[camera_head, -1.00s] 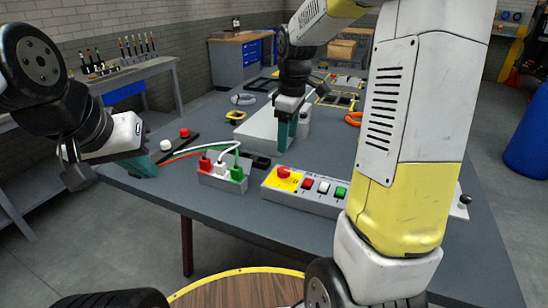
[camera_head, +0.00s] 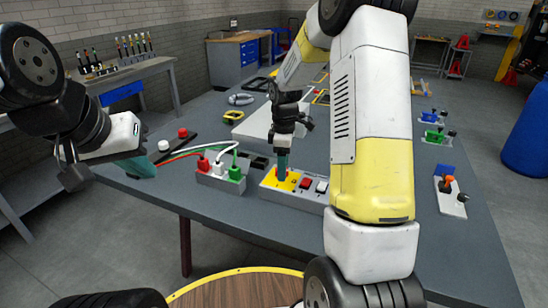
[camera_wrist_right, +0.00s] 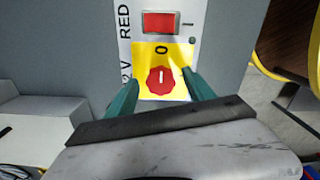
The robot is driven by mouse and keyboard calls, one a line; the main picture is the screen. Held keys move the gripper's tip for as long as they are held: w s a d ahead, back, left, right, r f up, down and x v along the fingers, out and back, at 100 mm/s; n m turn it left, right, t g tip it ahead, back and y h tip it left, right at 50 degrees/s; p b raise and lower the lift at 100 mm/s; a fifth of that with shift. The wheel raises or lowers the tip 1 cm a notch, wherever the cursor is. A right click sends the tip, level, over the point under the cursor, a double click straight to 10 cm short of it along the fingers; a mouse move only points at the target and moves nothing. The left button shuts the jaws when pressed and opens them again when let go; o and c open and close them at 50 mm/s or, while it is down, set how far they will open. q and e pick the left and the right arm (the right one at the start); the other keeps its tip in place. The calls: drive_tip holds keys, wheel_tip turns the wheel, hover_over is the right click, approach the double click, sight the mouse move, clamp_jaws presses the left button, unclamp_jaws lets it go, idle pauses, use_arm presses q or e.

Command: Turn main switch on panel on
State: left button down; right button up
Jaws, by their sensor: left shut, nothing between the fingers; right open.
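The main switch is a red rotary knob (camera_wrist_right: 161,80) on a yellow plate (camera_wrist_right: 149,60), seen in the right wrist view. Its white mark points up towards a 0. My right gripper (camera_wrist_right: 162,88) is open, its teal fingers on either side of the knob; whether they touch it I cannot tell. In the head view the right gripper (camera_head: 282,172) is over the yellow left end of the control panel (camera_head: 309,201) and mostly hides the knob. My left gripper (camera_head: 143,166) is shut and empty at the table's left edge, away from the panel.
A socket box (camera_head: 220,181) with red, white and green plugs stands left of the panel. A black bar with white and red buttons (camera_head: 182,132) lies behind my left gripper. My right arm hides the panel's right end. Small lever blocks (camera_head: 450,198) stand at the table's right.

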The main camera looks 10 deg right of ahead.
clamp_jaws()
drive_tip(key=shift+m, duration=0.4)
drive_tip(key=m, duration=0.4)
drive_tip(key=shift+s, duration=0.1)
drive_tip(key=m, duration=0.4)
drive_tip(key=shift+a+m, duration=0.15)
drive_tip(key=shift+m, duration=0.15)
drive_tip(key=m, duration=0.4)
drive_tip(key=shift+a+m, duration=0.15)
drive_tip(key=shift+m, duration=2.05)
